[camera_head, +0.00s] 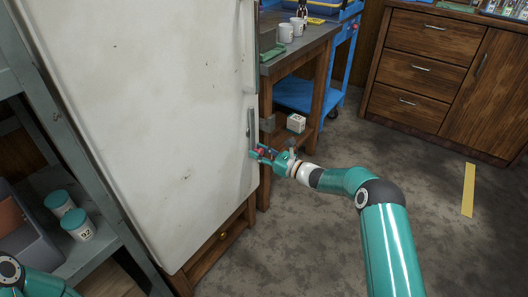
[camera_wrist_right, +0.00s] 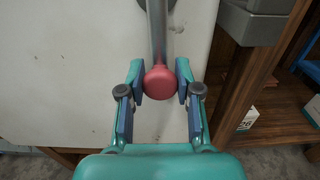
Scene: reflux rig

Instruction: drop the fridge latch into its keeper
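The white fridge (camera_head: 175,110) fills the left-centre of the head view. Its latch shows in the right wrist view as a grey bar (camera_wrist_right: 157,35) ending in a red knob (camera_wrist_right: 160,82). My right gripper (camera_head: 260,152) is at the fridge's right edge. In the right wrist view its fingers (camera_wrist_right: 160,85) are apart, one on each side of the knob; I cannot tell whether they touch it. My left gripper is out of view.
A wooden bench (camera_head: 308,52) with white mugs (camera_head: 285,33) stands right of the fridge, a white box (camera_head: 296,123) on its lower shelf. A blue cart (camera_head: 303,95) and wooden drawers (camera_head: 420,70) stand behind. A shelf (camera_head: 95,255) is at left. Floor at right is clear.

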